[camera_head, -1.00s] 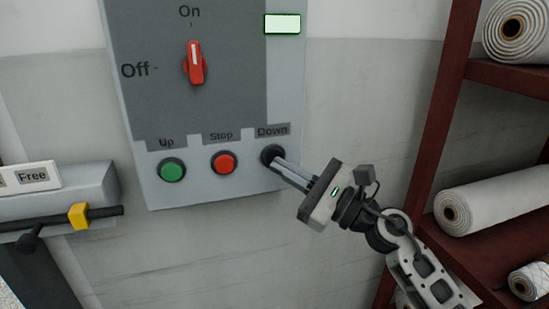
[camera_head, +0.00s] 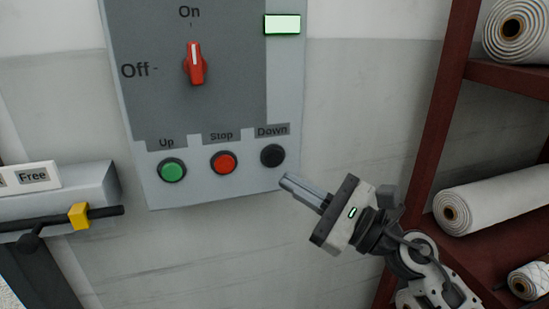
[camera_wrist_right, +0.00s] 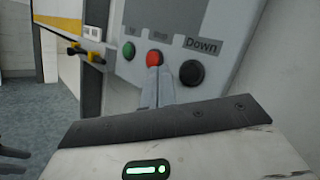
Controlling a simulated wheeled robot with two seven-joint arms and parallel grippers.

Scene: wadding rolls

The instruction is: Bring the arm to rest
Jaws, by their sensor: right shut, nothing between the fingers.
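My right gripper (camera_head: 287,182) is shut and empty in the head view. Its fingertips are just below and right of the black Down button (camera_head: 272,156), apart from the panel. In the right wrist view the shut fingers (camera_wrist_right: 156,75) show in front of the panel, below the red Stop button (camera_wrist_right: 154,58), with the Down button (camera_wrist_right: 192,73) to their right. My left gripper is in neither view.
The grey control panel (camera_head: 220,190) has a green Up button (camera_head: 172,170) and a red switch (camera_head: 195,64) pointing to On. A dark red shelf (camera_head: 510,78) with white rolls (camera_head: 490,203) stands at right, close to my right arm. A bar with a yellow clamp (camera_head: 78,216) is at left.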

